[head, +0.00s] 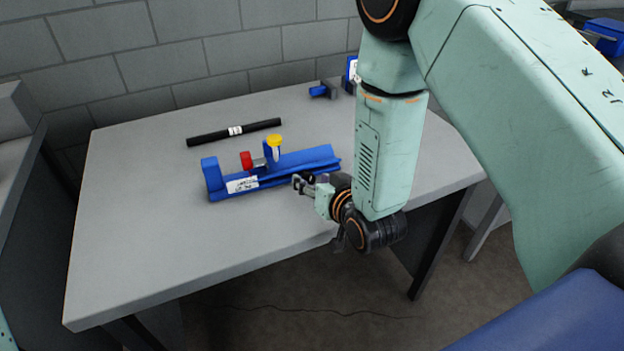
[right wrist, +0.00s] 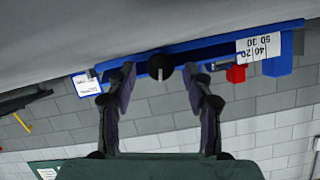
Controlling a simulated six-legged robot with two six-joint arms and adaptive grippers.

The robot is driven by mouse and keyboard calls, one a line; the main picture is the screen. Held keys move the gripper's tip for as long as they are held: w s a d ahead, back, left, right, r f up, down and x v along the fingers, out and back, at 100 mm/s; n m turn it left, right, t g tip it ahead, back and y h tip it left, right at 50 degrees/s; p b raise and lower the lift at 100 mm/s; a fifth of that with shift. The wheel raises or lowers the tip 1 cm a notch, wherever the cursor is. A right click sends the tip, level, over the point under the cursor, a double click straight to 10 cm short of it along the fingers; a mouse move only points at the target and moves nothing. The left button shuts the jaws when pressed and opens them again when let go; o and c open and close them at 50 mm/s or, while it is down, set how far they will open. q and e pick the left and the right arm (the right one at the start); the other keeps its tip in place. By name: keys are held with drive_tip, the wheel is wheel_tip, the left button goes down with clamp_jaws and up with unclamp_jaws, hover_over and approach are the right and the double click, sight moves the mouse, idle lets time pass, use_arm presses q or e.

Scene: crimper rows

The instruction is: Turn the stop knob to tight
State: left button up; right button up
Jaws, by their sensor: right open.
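The blue fixture (head: 300,158) lies on the grey table, with a white label (head: 242,185), a red part (head: 246,160) and a yellow-topped part (head: 275,141). In the right wrist view, which is upside down, the fixture (right wrist: 210,47) carries a scale label (right wrist: 258,47) with numbers. A round black knob (right wrist: 160,67) with a white line shows there between my right fingers. My right gripper (head: 299,181) is open at the front of the fixture, near its right end; its fingers (right wrist: 163,85) appear either side of the knob, contact unclear. My left gripper is out of view.
A black rod (head: 234,132) with a white label lies behind the fixture. A small blue and dark item (head: 324,90) and a blue box with a white face (head: 351,72) stand at the back. The table's left and front areas (head: 140,240) are clear. A block wall closes the back.

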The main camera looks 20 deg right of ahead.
drive_tip(key=shift+v, duration=3.2)
